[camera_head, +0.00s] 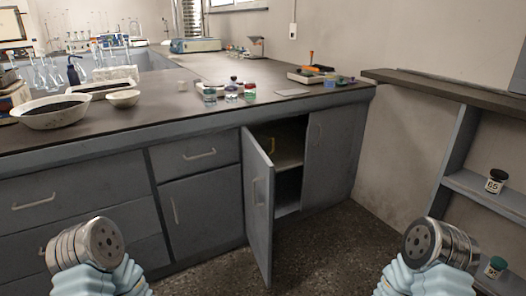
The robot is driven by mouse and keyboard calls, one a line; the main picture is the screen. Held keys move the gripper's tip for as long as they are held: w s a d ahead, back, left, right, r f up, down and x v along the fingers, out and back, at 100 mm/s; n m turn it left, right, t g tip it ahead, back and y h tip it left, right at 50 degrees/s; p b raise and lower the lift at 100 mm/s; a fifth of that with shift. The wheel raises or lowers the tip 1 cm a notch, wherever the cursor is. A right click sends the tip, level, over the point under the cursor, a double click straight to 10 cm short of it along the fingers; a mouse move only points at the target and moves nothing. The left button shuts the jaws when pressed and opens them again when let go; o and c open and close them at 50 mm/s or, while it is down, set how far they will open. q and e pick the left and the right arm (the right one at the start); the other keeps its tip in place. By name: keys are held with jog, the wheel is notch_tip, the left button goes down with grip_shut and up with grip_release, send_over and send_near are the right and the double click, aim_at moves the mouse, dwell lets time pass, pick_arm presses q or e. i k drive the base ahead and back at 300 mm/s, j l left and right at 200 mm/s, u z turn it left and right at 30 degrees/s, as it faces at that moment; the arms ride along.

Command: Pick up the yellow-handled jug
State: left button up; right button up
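A small yellow shape (271,145) shows in the dark upper part of an open cabinet under the bench. It may be the jug's yellow handle, but the jug's body cannot be made out there. The cabinet door (259,205) stands swung out towards me and hides part of the inside. A metal, round-ended part of my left arm shows at the lower left, and a similar part of my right arm at the lower right. No fingers of either gripper show, and neither arm part is at the cabinet.
The bench top (165,105) carries a white bowl (52,112), a smaller bowl (123,98), small jars (231,93) and glassware. A shelf unit (455,150) with lidded jars (496,181) stands at right. The floor (325,250) before the cabinet is clear.

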aim_at(264, 148)
jog(key=i+l+u, duration=0.1)
jog(key=u, duration=0.85)
jog(key=l+u, duration=0.35)
jog(key=l, duration=0.2)
jog(key=l+u, duration=0.35)
jog(key=l, duration=0.2)
jog(key=k+l+u, duration=0.1)
jog(key=l+u, duration=0.2)
jog(key=l, duration=0.25)
